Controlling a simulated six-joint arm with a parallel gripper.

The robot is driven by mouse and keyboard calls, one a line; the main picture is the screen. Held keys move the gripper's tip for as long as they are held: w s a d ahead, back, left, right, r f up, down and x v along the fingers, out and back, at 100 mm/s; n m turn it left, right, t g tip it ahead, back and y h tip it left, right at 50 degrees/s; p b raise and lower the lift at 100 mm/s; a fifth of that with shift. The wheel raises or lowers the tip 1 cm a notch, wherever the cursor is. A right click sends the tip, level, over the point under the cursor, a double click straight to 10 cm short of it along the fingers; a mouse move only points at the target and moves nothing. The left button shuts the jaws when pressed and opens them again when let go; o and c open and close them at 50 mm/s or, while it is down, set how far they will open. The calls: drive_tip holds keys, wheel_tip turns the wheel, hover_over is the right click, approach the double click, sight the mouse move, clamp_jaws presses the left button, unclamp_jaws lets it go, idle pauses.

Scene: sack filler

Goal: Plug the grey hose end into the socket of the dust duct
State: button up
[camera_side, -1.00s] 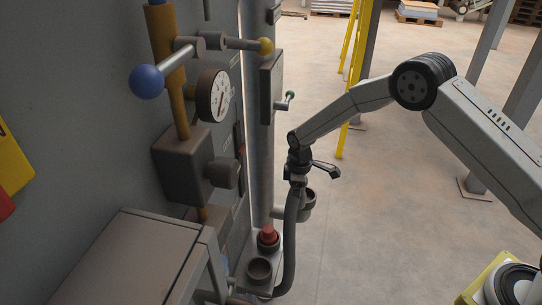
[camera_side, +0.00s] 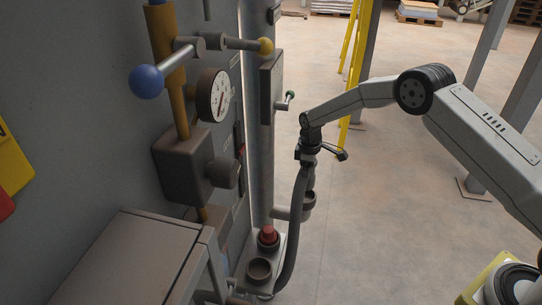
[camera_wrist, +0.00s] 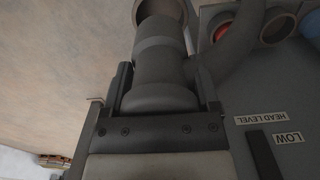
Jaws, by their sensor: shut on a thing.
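My gripper (camera_side: 308,158) is shut on the grey hose end, with the hose (camera_side: 295,225) hanging below it and curving down to the base of the machine. In the wrist view the hose end (camera_wrist: 160,65) is a stepped grey cylinder between the two dark fingers of my gripper (camera_wrist: 163,92). The socket of the dust duct (camera_side: 309,198) is a grey cup on a short side pipe, below my gripper. In the wrist view the socket (camera_wrist: 160,8) is partly hidden behind the hose end's tip. I cannot tell whether they touch.
An empty cup (camera_side: 260,269) and a red-topped fitting (camera_side: 268,236) sit on a ledge left of the hose. The machine panel with a gauge (camera_side: 213,95) and blue-knobbed lever (camera_side: 146,82) fills the left. Open floor lies right.

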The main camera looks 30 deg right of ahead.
sight(306, 185)
drive_tip(key=shift+f, duration=3.4)
drive_tip(key=o, duration=1.2)
drive_tip(key=shift+r, duration=3.85)
